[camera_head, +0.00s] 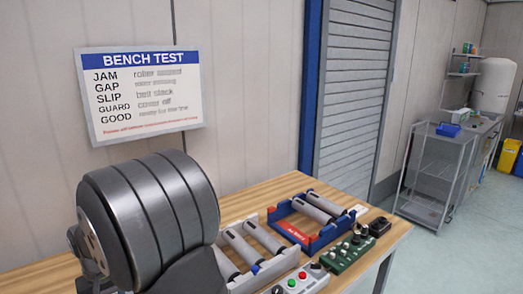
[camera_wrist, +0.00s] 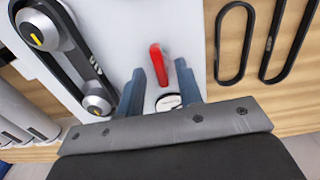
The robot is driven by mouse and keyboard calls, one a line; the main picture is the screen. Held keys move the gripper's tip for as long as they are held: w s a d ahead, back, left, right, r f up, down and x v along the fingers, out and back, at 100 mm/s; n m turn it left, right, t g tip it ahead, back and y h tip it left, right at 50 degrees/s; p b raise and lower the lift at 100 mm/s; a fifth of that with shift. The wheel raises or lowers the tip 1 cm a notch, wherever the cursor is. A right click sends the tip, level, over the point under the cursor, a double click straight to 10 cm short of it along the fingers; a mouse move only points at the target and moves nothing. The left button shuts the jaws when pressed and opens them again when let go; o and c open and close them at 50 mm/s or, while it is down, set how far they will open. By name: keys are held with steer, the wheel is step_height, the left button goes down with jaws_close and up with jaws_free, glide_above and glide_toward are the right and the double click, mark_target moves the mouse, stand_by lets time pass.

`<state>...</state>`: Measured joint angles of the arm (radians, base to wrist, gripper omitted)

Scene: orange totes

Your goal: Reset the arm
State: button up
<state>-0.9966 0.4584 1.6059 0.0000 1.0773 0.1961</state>
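My gripper (camera_wrist: 160,68) shows in the wrist view with its two blue-grey fingers apart. Nothing is clamped between them. A red lever (camera_wrist: 157,60) on a pale panel (camera_wrist: 125,25) appears in the gap between the fingertips, with a strip of space on each side. A white round part (camera_wrist: 168,102) shows below the lever, partly hidden by the gripper's grey bar. How far the fingertips are from the panel I cannot tell. In the head view my dark arm fills the lower left, and my gripper is out of sight.
In the wrist view a black belt (camera_wrist: 66,62) loops around two rollers at left, and two loose belts (camera_wrist: 234,45) lie on wood at right. In the head view the bench (camera_head: 262,192) holds a grey roller unit (camera_head: 283,257), a blue roller frame (camera_head: 318,243), and a green box (camera_head: 345,258).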

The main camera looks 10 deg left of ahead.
steer(key=shift+f, duration=0.45)
